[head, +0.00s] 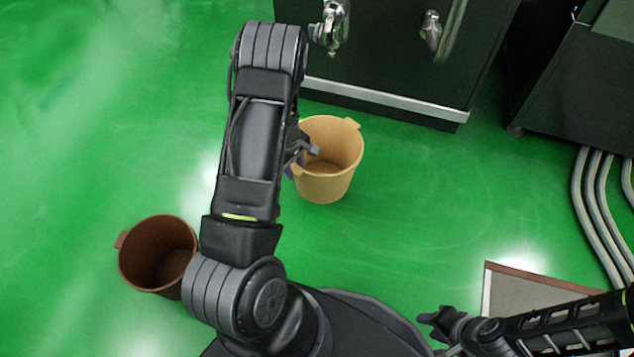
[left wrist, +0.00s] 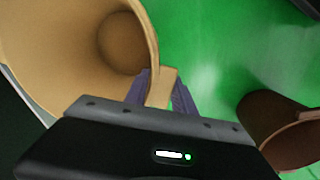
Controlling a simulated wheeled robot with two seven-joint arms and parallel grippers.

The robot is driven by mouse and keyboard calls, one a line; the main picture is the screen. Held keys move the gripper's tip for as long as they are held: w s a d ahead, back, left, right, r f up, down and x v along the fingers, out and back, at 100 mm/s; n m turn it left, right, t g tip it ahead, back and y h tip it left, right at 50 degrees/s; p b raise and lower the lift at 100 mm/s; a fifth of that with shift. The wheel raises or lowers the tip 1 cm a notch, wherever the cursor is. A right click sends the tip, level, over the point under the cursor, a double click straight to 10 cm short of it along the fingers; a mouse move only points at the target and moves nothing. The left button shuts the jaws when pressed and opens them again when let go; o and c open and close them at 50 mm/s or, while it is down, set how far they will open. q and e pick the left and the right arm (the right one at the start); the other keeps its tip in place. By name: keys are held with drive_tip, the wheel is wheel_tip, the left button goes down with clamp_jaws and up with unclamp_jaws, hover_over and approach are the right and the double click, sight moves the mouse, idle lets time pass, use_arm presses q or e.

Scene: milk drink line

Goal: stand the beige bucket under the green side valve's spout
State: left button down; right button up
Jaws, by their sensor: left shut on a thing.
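The beige bucket (head: 338,182) is upright and empty in the head view, in front of the dark machine. Its left side is partly hidden by my left arm. I cannot tell whether it touches the floor. My left gripper (head: 298,157) is shut on the bucket's rim tab; the left wrist view shows the tab between the two fingers (left wrist: 162,92). Two metal valves, a left one (head: 332,24) and a right one (head: 432,30), stick out from the machine beyond the bucket. No green marking shows on either. My right gripper (head: 441,322) is at the lower right, away from the bucket; its jaws are unclear.
A brown bucket (head: 157,255) stands on the green floor at the lower left, beside my left arm. A dark cabinet (head: 570,80) and grey pipes (head: 595,200) are on the right. A framed grey mat (head: 520,292) lies at the lower right. The middle floor is clear.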

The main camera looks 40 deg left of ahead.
use_arm(q)
drive_tip(key=shift+w+a+r+n, duration=0.15)
drive_tip(key=shift+w+a+n, duration=0.1)
drive_tip(key=shift+w+n, duration=0.2)
use_arm(e)
drive_tip(key=shift+w+a, duration=0.15)
drive_tip(key=shift+w, duration=0.2)
